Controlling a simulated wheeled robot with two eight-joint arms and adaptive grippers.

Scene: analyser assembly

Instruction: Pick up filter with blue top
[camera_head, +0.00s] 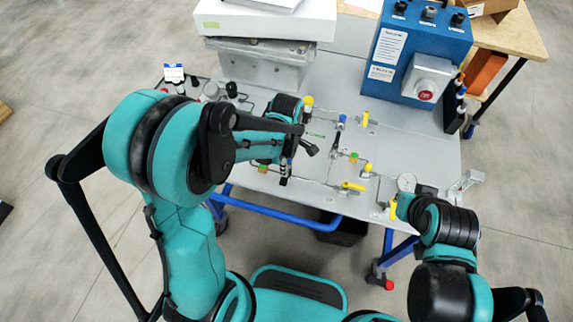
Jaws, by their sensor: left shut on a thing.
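My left gripper (292,150) is over the front left part of the grey panel table, partly hidden by its own arm. It is shut on a small slim dark part (285,170) with pale and bluish bands, held near the table's front edge. Its top is too small and covered to tell whether it is the filter. A small upright fitting with a blue top (342,119) stands on the panel to the right of the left gripper, apart from it. My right gripper (425,190) is at the panel's right front, mostly hidden by its wrist; its fingers are unclear.
Yellow-handled valves (353,186), thin tubes and a round gauge (406,182) spread over the panel table (395,130). A blue box with a red button (415,50) stands at the back right. A white box (265,20) on a grey metal block (262,65) stands at the back left.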

